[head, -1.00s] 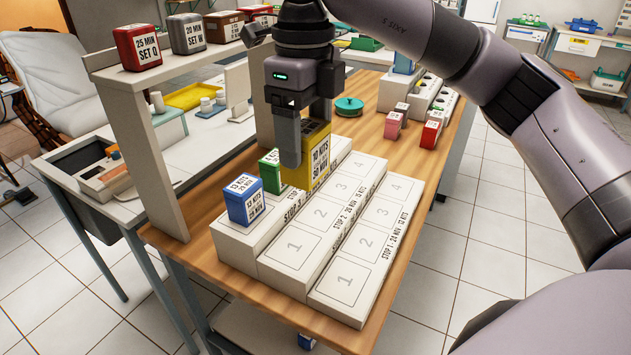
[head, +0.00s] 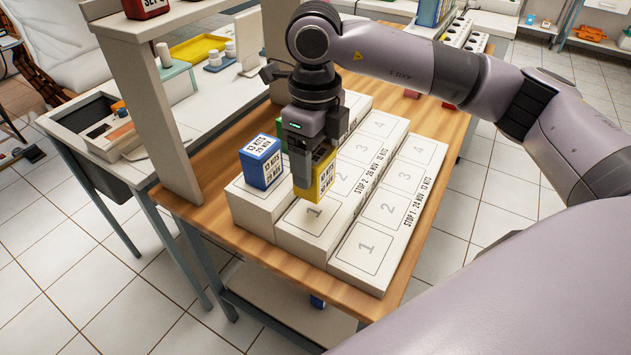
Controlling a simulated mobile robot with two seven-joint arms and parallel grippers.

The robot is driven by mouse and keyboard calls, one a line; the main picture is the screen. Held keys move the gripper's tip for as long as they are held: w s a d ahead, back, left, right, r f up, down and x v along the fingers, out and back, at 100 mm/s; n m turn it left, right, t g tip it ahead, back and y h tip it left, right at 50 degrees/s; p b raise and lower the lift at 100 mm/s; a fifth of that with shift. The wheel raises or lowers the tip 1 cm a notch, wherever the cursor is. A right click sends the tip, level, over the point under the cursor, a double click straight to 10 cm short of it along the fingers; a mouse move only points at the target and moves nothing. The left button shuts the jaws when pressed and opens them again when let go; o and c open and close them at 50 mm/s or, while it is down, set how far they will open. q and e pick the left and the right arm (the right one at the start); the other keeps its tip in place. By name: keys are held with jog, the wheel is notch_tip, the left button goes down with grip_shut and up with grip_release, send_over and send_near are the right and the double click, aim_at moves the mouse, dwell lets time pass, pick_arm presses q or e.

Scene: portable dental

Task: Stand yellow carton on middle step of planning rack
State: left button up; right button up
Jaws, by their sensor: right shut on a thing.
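The yellow carton (head: 322,179), with a black-on-white label, is upright in my right gripper (head: 304,172), which is shut on it. It is over the middle step of the planning rack (head: 309,234), near the slots marked 1 and 2. I cannot tell whether its base touches the step. The white rack has three steps with numbered slots. The blue carton (head: 261,163) stands on the highest step, at the left. A green carton (head: 342,127) is mostly hidden behind my gripper. My left gripper is not in view.
The lowest step (head: 361,247) is bare, with numbered slots. A shelf post (head: 165,130) rises close left of the rack. A red box (head: 146,8) sits on the shelf above. Wooden tabletop (head: 262,261) shows around the rack.

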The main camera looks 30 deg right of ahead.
aim_at(314, 153)
jog(key=shift+f, duration=3.1)
jog(key=shift+f, duration=0.1)
jog(key=shift+f, duration=0.15)
jog(key=o, duration=1.1)
jog(key=shift+c, duration=0.2)
jog(key=shift+r, duration=0.2)
notch_tip(314, 153, up, 12)
jog(key=shift+r, duration=0.1)
